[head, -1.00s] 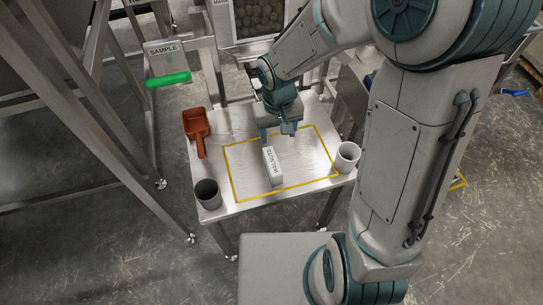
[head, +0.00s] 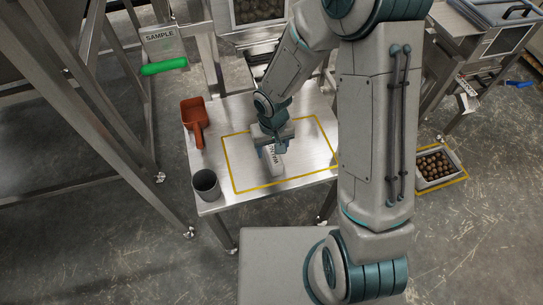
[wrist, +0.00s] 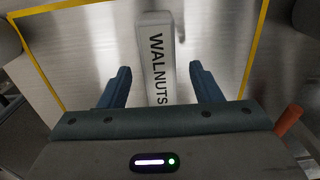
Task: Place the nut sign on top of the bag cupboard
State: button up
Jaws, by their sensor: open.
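The nut sign is a pale block (head: 273,166) marked WALNUTS in black. It lies on the steel table inside a yellow outline, partly hidden by my gripper in the head view. In the wrist view the sign (wrist: 158,60) runs between my two blue fingers. My gripper (head: 272,150) is above the sign, open, with a finger to each side and a gap between each finger and the sign. In the wrist view my gripper (wrist: 160,85) holds nothing. I cannot pick out the bag cupboard for certain.
On the table (head: 222,115) stand a red-brown scoop (head: 195,120) at the back left and a grey cup (head: 206,185) at the front left. A crate of nuts (head: 436,184) is on the floor at right. A SAMPLE sign (head: 160,40) and green handle (head: 164,67) are at upper left.

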notch_tip(320, 180, down, 3)
jog(key=shift+r, duration=0.15)
jog(key=c, duration=1.2)
jog(key=shift+r, duration=0.2)
